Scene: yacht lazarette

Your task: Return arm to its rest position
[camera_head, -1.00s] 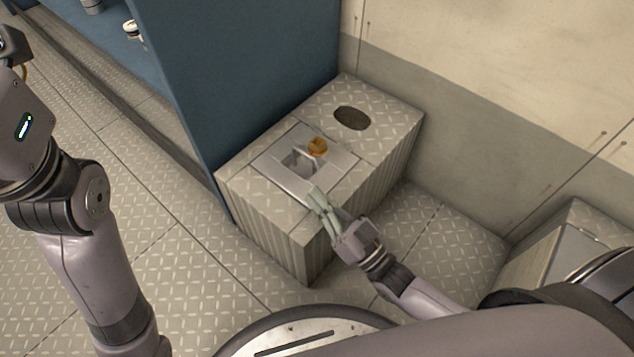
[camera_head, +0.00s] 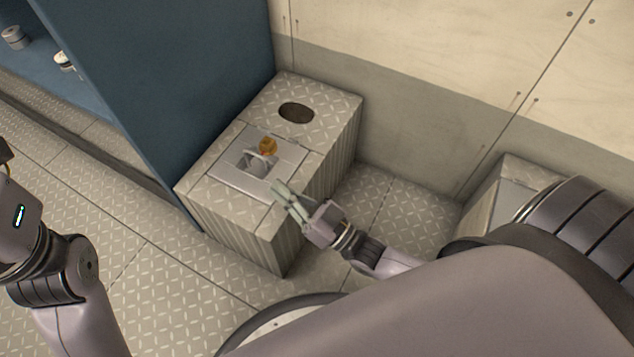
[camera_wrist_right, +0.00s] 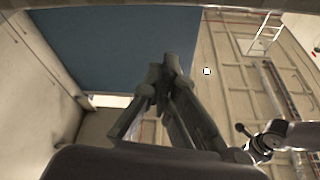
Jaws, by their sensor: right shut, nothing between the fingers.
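My right gripper (camera_head: 282,191) is shut and empty. In the head view its fingertips are over the front right edge of the tread-plate box, close to the metal panel on its top; I cannot tell whether they touch. The right wrist view shows the same gripper (camera_wrist_right: 165,68) with its fingertips together, against a blue panel. My right arm reaches in from the lower right. My left arm stands at the left edge of the head view, and its gripper is out of frame.
A pale wall (camera_head: 420,90) is at right. The floor (camera_head: 130,240) at left is clear.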

